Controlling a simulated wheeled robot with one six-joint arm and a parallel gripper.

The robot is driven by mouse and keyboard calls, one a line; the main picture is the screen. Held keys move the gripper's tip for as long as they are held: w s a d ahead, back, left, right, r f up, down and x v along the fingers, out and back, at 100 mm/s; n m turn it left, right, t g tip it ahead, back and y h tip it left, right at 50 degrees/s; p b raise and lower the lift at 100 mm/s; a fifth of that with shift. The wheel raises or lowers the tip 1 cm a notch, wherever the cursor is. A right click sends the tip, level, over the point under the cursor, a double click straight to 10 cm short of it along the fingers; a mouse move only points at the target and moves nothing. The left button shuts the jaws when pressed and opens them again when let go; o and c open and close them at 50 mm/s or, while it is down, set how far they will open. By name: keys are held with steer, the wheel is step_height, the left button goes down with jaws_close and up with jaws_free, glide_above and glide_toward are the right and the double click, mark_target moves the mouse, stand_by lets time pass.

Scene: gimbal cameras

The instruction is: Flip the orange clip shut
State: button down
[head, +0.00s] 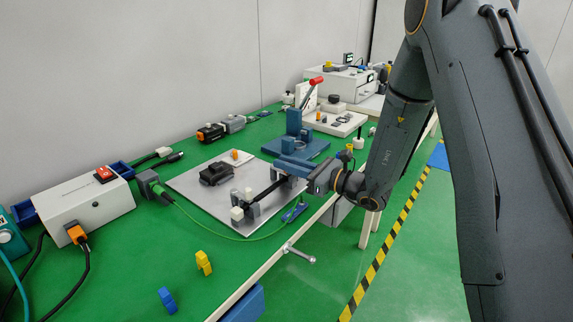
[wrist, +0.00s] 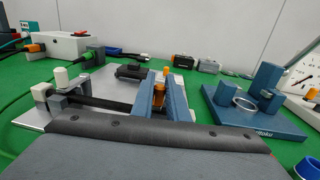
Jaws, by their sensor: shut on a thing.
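My gripper reaches in over the near right part of a grey metal plate (head: 190,183). Its two blue fingers (wrist: 160,100) are shut on the orange clip (wrist: 159,90), which shows as a small orange patch between them in the wrist view. In the head view the fingers (head: 281,165) hide the clip, so its angle cannot be told. A black bar (head: 262,194) runs along the plate's near side from grey posts with white tops (head: 237,214) toward my fingers; it also shows in the wrist view (wrist: 100,103).
A black block (head: 215,173) and a small orange piece (head: 235,155) sit farther back on the plate. A blue fixture (head: 296,146) stands beyond my gripper. A green cable (head: 195,222) and a blue-handled tool (head: 295,212) lie near the table's front edge.

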steer(key=shift+w+d+n+g+y+b, duration=0.25)
steer(key=shift+n+g+y, duration=0.4)
steer(key=shift+g, duration=0.35)
steer(key=c, duration=1.7)
jaws_free()
steer(key=shift+c, duration=0.2)
steer(key=v, duration=0.7)
steer(key=shift+s+d+b, duration=0.2)
steer(key=shift+d+b, duration=0.15)
steer(key=shift+b, duration=0.05)
